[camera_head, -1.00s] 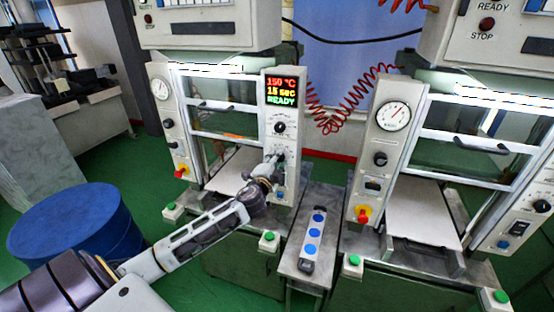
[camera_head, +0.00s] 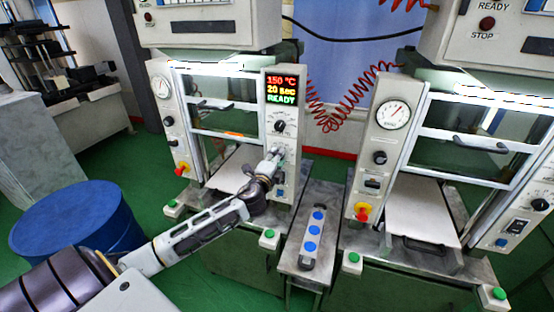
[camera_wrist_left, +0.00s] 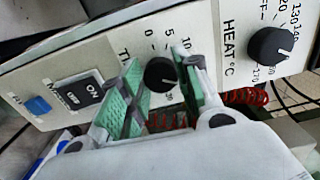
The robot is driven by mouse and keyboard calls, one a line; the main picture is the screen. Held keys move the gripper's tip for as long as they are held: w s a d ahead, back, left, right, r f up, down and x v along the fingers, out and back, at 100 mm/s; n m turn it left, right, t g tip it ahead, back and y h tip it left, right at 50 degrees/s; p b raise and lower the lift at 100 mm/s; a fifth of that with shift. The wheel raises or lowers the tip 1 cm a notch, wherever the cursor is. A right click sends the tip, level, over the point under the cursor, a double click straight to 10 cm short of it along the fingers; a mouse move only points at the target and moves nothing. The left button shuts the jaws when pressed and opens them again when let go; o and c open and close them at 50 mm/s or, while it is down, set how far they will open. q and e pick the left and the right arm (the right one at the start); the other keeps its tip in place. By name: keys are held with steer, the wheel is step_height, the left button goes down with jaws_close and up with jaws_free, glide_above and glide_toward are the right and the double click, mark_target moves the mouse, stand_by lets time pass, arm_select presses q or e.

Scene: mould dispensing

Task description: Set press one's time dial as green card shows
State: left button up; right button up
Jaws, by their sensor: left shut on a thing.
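Press one (camera_head: 217,120) is the left press. Its lit display (camera_head: 281,90) reads 150 °C, 20 sec, READY. My left gripper (camera_head: 273,158) is at its control panel, below the black heat dial (camera_head: 280,126). In the left wrist view, the green-padded fingers of the gripper (camera_wrist_left: 157,88) are shut on the black time dial (camera_wrist_left: 161,74), one on each side. The heat dial also shows there (camera_wrist_left: 270,46). I see no green card. My right gripper is out of view.
A second press (camera_head: 390,145) stands at the right. Between the presses, a narrow stand holds a grey bar with blue buttons (camera_head: 312,231). A blue drum (camera_head: 75,225) stands at the left, near my arm. An ON switch (camera_wrist_left: 78,95) sits beside the time dial.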

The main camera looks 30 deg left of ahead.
arm_select(q)
steer(key=o, duration=1)
steer(key=shift+o, duration=0.2)
steer(key=v, duration=1.2)
steer(key=shift+d, duration=0.1)
stand_by(0.8)
